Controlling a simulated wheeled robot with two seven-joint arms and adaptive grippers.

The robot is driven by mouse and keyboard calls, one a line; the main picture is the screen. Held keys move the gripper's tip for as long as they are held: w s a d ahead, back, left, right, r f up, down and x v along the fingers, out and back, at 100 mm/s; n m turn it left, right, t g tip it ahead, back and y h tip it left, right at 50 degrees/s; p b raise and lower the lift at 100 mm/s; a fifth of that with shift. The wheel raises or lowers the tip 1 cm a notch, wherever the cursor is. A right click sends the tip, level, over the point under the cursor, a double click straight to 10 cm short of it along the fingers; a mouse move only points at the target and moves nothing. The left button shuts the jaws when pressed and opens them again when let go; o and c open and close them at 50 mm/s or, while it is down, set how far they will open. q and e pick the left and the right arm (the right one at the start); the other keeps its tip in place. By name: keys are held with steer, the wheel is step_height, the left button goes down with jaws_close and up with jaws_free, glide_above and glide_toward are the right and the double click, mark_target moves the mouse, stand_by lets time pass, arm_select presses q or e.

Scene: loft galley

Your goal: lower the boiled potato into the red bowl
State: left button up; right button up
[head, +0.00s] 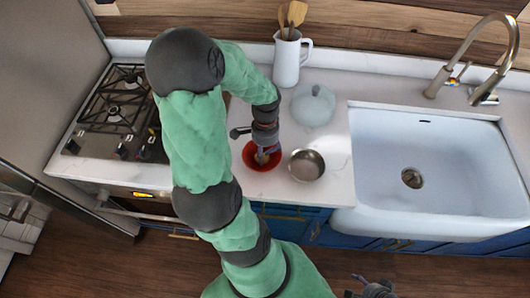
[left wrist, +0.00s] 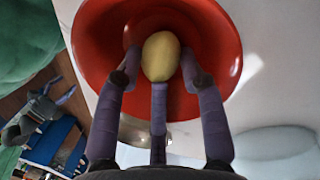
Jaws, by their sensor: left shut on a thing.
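The red bowl (head: 249,152) stands on the white counter near its front edge, right of the stove. In the left wrist view the bowl (left wrist: 88,35) fills the upper middle. The boiled potato (left wrist: 160,57) is yellow and egg-shaped. My left gripper (left wrist: 161,72) is shut on it, with purple fingers around it, over the inside of the bowl. In the head view the left gripper (head: 263,156) points down into the bowl and largely hides the potato. Whether the potato touches the bowl's bottom I cannot tell. My right gripper (head: 372,289) is low at the bottom edge, away from the counter.
A metal bowl (head: 306,165) stands close to the right of the red bowl. Behind are a pale lidded dish (head: 313,105) and a white jug (head: 287,62) with wooden utensils. The sink (head: 440,165) is at right, the gas stove (head: 116,112) at left.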

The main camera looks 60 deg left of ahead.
arm_select(q)
steer(key=shift+f, duration=0.35)
stand_by(0.4)
steer(key=o, duration=1.4)
steer(key=shift+c, duration=0.2)
step_height(320, 180, up, 12)
steer(key=w+a, duration=0.1)
steer(key=shift+a, duration=0.35)
steer(key=shift+w, duration=0.1)
